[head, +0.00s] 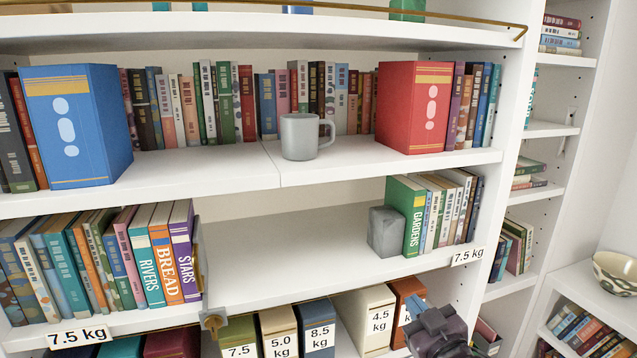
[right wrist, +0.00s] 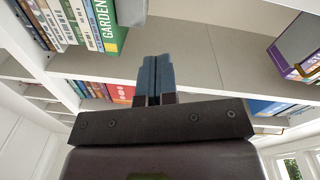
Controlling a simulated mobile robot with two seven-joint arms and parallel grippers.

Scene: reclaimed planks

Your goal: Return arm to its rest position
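My right gripper (head: 420,312) is at the bottom right of the head view, in front of the lower shelf with the weighted boxes. In the right wrist view its two blue-grey fingers (right wrist: 155,78) lie together with only a thin dark line between them. Nothing shows between them. Part of my right arm is below the head view's bottom edge. My left gripper and arm do not show.
A grey block (head: 385,232) stands against the green GARDENS book (head: 414,215) on the middle shelf (head: 290,265), whose centre is bare. A grey mug (head: 299,137) stands above, between blue (head: 78,125) and red (head: 412,108) binders. Weighted boxes (head: 366,318) stand below.

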